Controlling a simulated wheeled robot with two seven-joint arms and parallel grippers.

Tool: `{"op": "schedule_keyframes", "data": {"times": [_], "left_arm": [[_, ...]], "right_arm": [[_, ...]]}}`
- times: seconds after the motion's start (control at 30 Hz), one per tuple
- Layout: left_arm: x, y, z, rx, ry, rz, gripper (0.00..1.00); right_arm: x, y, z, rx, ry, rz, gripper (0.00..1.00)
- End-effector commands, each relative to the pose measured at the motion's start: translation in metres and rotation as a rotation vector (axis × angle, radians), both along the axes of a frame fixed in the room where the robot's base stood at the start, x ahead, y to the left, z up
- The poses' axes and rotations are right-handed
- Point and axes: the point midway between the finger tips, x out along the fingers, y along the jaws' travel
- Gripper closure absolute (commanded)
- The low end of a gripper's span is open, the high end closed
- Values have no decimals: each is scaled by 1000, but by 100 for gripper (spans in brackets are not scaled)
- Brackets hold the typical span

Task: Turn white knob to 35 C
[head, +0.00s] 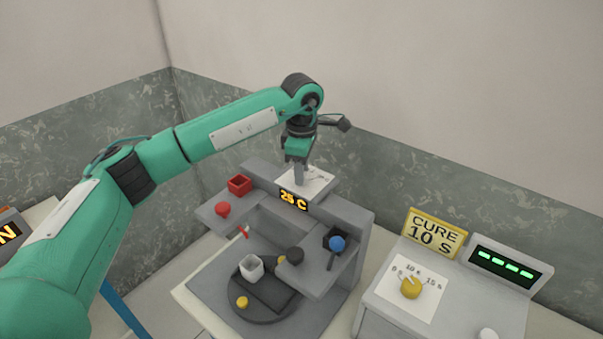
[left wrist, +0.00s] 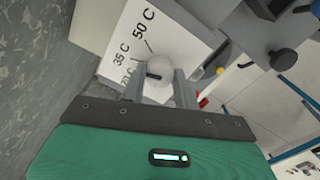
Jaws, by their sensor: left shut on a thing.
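The white knob (left wrist: 186,68) sits on a white dial plate (left wrist: 117,50) marked 50 C, 35 C and a partly hidden lower value. My left gripper (head: 298,182) points down onto the plate on top of the grey machine and hides the knob in the head view. In the left wrist view, its fingers (left wrist: 160,88) are shut on the knob. A short dark mark shows at the knob, between the fingers; its exact setting is hard to read. The orange display (head: 293,200) below the plate reads 25 C. My right gripper is not in view.
The grey machine (head: 358,225) bears a red box (head: 239,185), a red knob (head: 222,209) and a blue knob (head: 337,243). At right is a yellow knob (head: 411,288) under a CURE 10 S sign (head: 435,233).

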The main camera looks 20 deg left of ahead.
Motion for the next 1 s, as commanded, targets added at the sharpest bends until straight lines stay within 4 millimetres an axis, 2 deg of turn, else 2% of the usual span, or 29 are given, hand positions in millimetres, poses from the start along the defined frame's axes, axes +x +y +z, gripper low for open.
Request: {"op": "schedule_keyframes", "data": {"times": [0.37, 0.4, 0.5, 0.83, 1.0], "left_arm": [[0, 0, 1, -1, -1, -5, 93], [0, 0, 1, -1, -1, -5, 66], [0, 0, 1, -1, -1, -5, 48], [0, 0, 3, -1, -1, -4, 48], [1, 0, 23, -1, -5, -3, 48]], "right_arm": [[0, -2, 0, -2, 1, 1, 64], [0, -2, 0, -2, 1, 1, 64], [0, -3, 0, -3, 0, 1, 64], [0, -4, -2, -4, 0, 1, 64], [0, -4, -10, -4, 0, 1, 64]]}}
